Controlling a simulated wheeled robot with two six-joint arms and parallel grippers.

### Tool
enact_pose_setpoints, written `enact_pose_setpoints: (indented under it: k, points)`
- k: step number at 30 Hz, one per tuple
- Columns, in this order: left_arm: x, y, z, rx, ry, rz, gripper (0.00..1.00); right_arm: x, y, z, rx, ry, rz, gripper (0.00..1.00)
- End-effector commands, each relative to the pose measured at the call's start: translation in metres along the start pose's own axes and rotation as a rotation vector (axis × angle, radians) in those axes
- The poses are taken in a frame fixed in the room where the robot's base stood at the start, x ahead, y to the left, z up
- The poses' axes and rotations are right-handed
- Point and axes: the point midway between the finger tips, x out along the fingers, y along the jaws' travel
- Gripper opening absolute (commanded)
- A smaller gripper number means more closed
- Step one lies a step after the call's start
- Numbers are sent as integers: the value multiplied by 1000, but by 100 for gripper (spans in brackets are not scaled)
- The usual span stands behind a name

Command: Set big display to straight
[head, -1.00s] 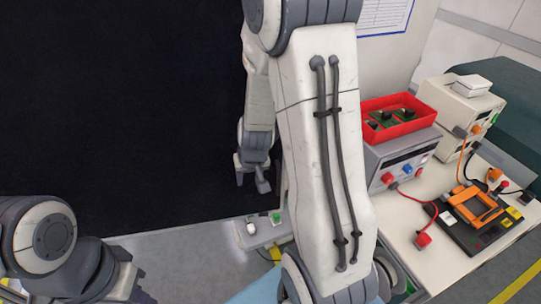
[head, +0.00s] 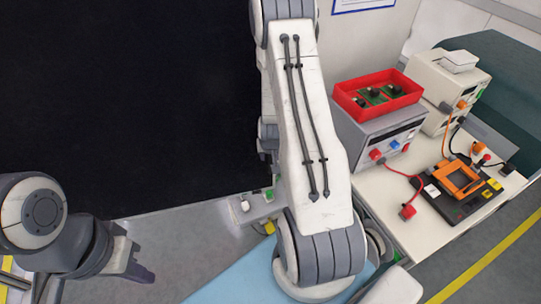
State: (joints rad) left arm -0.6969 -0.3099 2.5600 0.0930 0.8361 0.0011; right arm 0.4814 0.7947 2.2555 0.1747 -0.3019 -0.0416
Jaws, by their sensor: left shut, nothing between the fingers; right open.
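The big display is the large black panel (head: 120,110) filling the left and middle of the head view. Its lower edge slopes up to the right, and its right side is hidden behind my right arm. My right gripper (head: 267,142) shows only as a small grey part at the left edge of that arm, in front of the panel. Its fingertips are mostly hidden, so contact with the display cannot be told. My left gripper (head: 141,272) is shut and empty at the lower left, below the panel's lower edge.
A small box with a green button (head: 262,201) sits below the panel. On the right, a white bench (head: 390,225) carries a grey instrument (head: 385,138) with a red tray (head: 377,92) on it, a beige instrument (head: 440,85) and a black-and-orange fixture (head: 462,190). Grey floor lies at the lower right.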

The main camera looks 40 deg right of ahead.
Motion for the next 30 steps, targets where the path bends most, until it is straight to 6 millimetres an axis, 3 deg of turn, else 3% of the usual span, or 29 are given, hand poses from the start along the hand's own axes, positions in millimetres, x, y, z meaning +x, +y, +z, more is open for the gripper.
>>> enact_pose_setpoints:
  k: [11, 15, 30]
  points:
    - [-1, 0, 0, 0, 0, 0, 0, 6, 0, 0, 0, 1, 0, 47]
    - [-1, 0, 0, 0, 0, 0, 0, 6, 0, 0, 0, 1, 0, 0]
    - [-1, 0, 0, 0, 0, 0, 0, 5, 0, 0, 0, 0, 0, 0]
